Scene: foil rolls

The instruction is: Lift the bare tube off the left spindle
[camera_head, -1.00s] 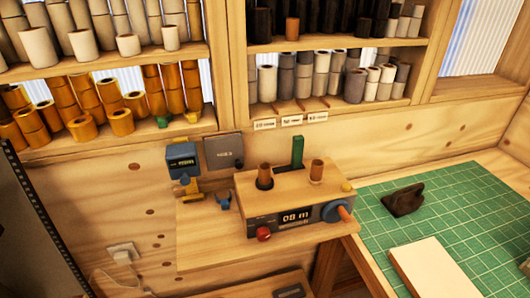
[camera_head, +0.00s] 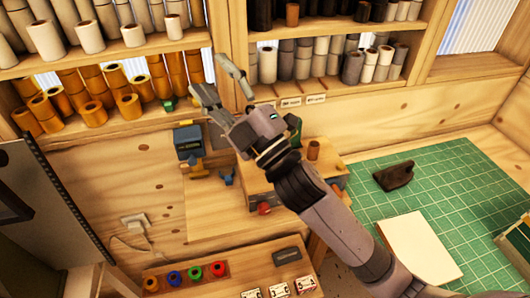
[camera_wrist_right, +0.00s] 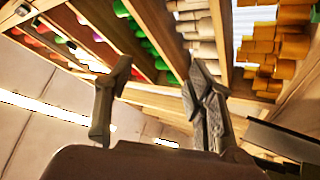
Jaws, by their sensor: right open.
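The wooden winder box (camera_head: 256,178) sits on the bench below the shelves. My right arm crosses in front of it and hides the left spindle and its bare tube. A brown tube (camera_head: 313,150) stands upright on the right spindle, just right of my arm. My right gripper (camera_head: 209,76) is raised above and to the left of the box, in front of the shelf edge. Its fingers are spread with nothing between them. In the right wrist view the gripper (camera_wrist_right: 160,72) also shows apart and empty, facing shelves of rolls. My left gripper is out of view.
Shelves hold gold rolls (camera_head: 92,110) and grey rolls (camera_head: 287,66) close to my right gripper. A blue device (camera_head: 188,142) is mounted left of the box. A green cutting mat (camera_head: 450,180) lies right, with a dark object (camera_head: 394,176) on it.

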